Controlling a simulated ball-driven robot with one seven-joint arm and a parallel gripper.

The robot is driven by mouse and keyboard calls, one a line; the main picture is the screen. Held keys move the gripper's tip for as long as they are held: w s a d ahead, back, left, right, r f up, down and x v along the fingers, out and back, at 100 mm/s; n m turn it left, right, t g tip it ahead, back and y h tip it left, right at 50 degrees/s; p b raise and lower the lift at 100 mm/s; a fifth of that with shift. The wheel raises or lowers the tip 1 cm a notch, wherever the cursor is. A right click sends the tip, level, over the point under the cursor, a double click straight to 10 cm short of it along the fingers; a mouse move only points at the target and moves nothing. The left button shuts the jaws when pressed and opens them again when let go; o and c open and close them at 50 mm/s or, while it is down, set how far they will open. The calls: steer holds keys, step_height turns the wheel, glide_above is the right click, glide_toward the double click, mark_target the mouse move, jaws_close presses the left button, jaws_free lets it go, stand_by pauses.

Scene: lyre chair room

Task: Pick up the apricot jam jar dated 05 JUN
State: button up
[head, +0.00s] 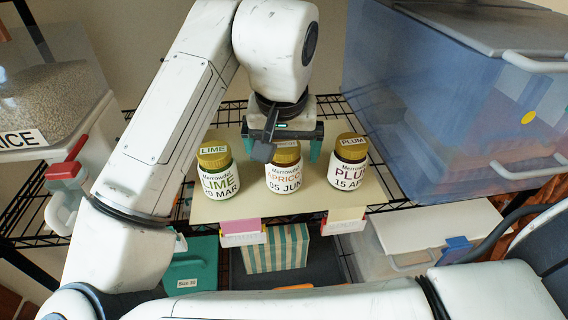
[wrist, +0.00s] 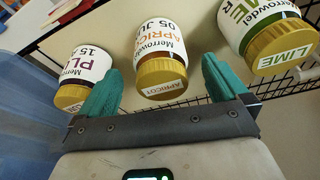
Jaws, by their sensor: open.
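The apricot jar (head: 284,178) stands upright in the middle of three jars on a cream shelf board (head: 230,209). It has a gold lid and a white label reading 05 JUN. In the wrist view the apricot jar (wrist: 160,50) lies ahead, between the lines of my teal fingers. My gripper (head: 290,148) is open and empty, just above and behind the jar. The open gripper (wrist: 160,76) shows a finger to each side of the lid. I cannot tell whether either finger touches it. A dark wrist part hides some of the lid in the head view.
A blue clear bin (head: 440,100) fills the right. A rice container (head: 60,95) stands left. Pink (head: 240,236) and cream tags hang on the front edge.

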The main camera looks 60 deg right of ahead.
steer(key=shift+w+d, duration=0.4)
steer(key=shift+d, duration=0.4)
steer(key=shift+x, duration=1.45)
steer(key=shift+a, duration=0.15)
steer(key=c, duration=1.4)
